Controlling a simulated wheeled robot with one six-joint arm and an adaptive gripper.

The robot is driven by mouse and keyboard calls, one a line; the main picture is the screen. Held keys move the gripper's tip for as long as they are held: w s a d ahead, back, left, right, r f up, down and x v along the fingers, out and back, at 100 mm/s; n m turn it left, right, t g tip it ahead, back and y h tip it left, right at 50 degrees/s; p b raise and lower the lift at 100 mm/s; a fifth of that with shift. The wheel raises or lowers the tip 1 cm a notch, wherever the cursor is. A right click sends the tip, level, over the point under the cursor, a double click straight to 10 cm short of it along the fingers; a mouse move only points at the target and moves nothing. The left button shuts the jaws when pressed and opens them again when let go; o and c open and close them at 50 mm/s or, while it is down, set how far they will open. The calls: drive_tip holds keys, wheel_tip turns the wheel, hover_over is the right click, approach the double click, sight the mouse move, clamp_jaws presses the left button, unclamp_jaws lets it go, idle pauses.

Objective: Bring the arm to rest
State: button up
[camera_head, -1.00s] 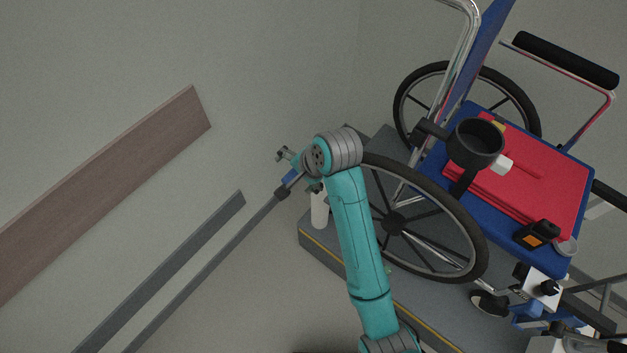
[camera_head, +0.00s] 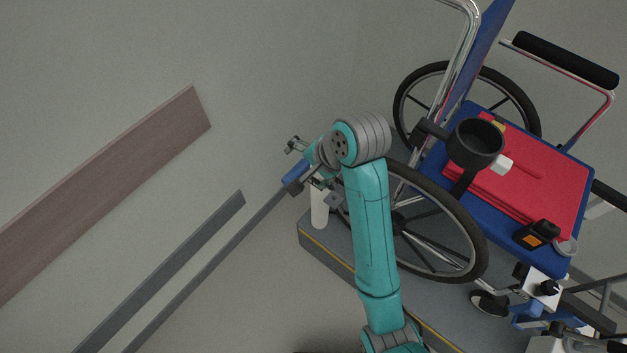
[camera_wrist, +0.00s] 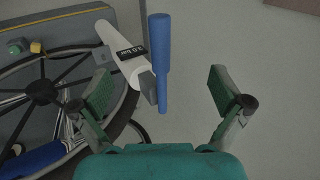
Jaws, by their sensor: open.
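My gripper (camera_wrist: 160,90) is open in the wrist view, its two green-padded fingers spread wide. A blue cylinder (camera_wrist: 160,45) with a narrower lower part shows in the gap between them; I see neither pad touching it. In the head view a blue piece (camera_head: 296,173) shows beside my gripper, at the upper end of a grey strip. My teal arm (camera_head: 372,235) is raised and bent, with its wrist left of the wheelchair's near wheel. The wrist partly hides the gripper in the head view.
A wheelchair (camera_head: 467,270) stands on a grey platform (camera_head: 315,245), a red item (camera_head: 550,180) and a dark mug-like object (camera_head: 475,143) at its seat.

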drive_tip(key=shift+s+d, duration=0.1)
idle(0.5)
drive_tip(key=s+d+f+n+t, duration=0.1)
drive_tip(key=s+d+f+t, duration=0.1)
drive_tip(key=s+d+f, duration=0.4)
drive_tip(key=s+d+f+t, duration=0.2)
drive_tip(key=s+d+f, duration=0.1)
drive_tip(key=f, duration=0.4)
drive_tip(key=s+d+f+n+t+h, duration=0.1)
drive_tip(key=s+d+t, duration=0.15)
drive_tip(key=s, duration=0.35)
drive_tip(key=s+d+n+t+h, duration=0.1)
drive_tip(key=s+d+h, duration=0.1)
drive_tip(key=s+d, duration=0.25)
drive_tip(key=s+d+r+n+t, duration=0.1)
drive_tip(key=s+d+r+n, duration=0.1)
drive_tip(key=s+r, duration=0.4)
drive_tip(key=s+d+r+n+t+h, duration=0.1)
drive_tip(key=s+d+r+n+t, duration=0.1)
drive_tip(key=s+r, duration=0.4)
drive_tip(key=s, duration=0.5)
drive_tip(key=shift+s+d+n+h, duration=0.25)
drive_tip(key=shift+s+n+h, duration=0.05)
drive_tip(key=shift+s, duration=0.1)
drive_tip(key=shift+t, duration=0.25)
